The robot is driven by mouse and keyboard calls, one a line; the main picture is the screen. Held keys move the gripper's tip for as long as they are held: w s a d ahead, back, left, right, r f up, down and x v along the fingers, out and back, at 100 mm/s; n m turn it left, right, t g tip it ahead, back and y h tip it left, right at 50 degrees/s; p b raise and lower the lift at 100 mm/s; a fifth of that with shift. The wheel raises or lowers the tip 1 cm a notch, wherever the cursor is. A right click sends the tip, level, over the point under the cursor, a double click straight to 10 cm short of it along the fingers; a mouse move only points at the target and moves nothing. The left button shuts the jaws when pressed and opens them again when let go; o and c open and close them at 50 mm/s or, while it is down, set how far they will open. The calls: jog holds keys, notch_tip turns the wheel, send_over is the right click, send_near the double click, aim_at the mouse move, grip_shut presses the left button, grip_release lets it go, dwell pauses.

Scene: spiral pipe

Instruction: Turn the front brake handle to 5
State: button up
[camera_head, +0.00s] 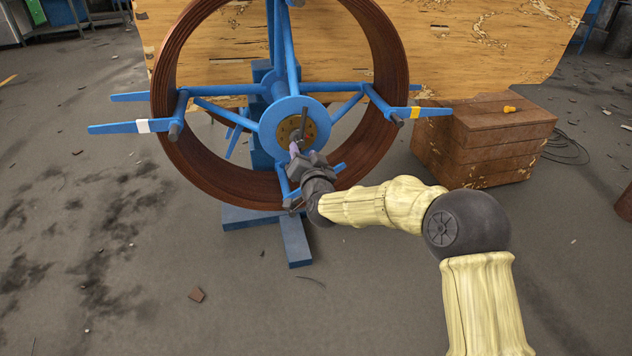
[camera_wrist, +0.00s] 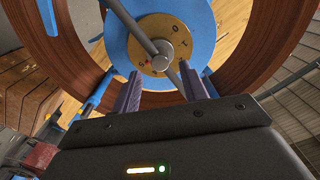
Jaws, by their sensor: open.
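The blue spoked wheel hub (camera_head: 312,104) carries a round yellow dial (camera_head: 286,130) at its centre. The front brake handle (camera_head: 304,121) is a dark bar across the dial. In the wrist view the handle (camera_wrist: 134,27) is a grey bar running from upper left through a round boss to lower right. The yellow dial (camera_wrist: 176,30) has dark marks, too small to read surely, and a red spot left of the boss. My gripper (camera_head: 293,150) is just below the dial. In the wrist view my gripper (camera_wrist: 160,78) is open, its two purple fingers apart below the boss; contact with the handle cannot be told.
A large brown coil (camera_head: 389,50) rings the hub, with blue spokes and arms reaching outward. A blue stand (camera_head: 295,240) is below it. A wooden crate (camera_head: 482,145) is at right, a wooden panel (camera_head: 480,45) behind. The floor at left is mostly clear.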

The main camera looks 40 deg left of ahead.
jog(key=p+v, duration=0.3)
jog(key=v, duration=1)
jog(key=shift+w, duration=0.1)
jog(key=w+d+g+h+p, duration=0.2)
jog(key=w+d+h, duration=0.15)
jog(key=d, duration=1.05)
jog(key=w+d+g+h+p, duration=0.1)
jog(key=w+d+h+p, duration=0.3)
jog(key=d, duration=1.1)
jog(key=s+d+r+m+g+h+p, duration=0.1)
jog(key=s+d+m+g+h, duration=0.15)
jog(key=s+d, duration=0.75)
jog(key=s+d+r+m+g+h+p, duration=0.1)
jog(key=s+d+g+h, duration=0.45)
jog(key=d, duration=0.85)
notch_tip(320, 180, up, 37)
jog(key=t+y+p, duration=0.1)
jog(key=t+p, duration=0.1)
jog(key=p, duration=3.5)
jog(key=shift+s+a+y, duration=0.35)
jog(key=shift+a, duration=0.05)
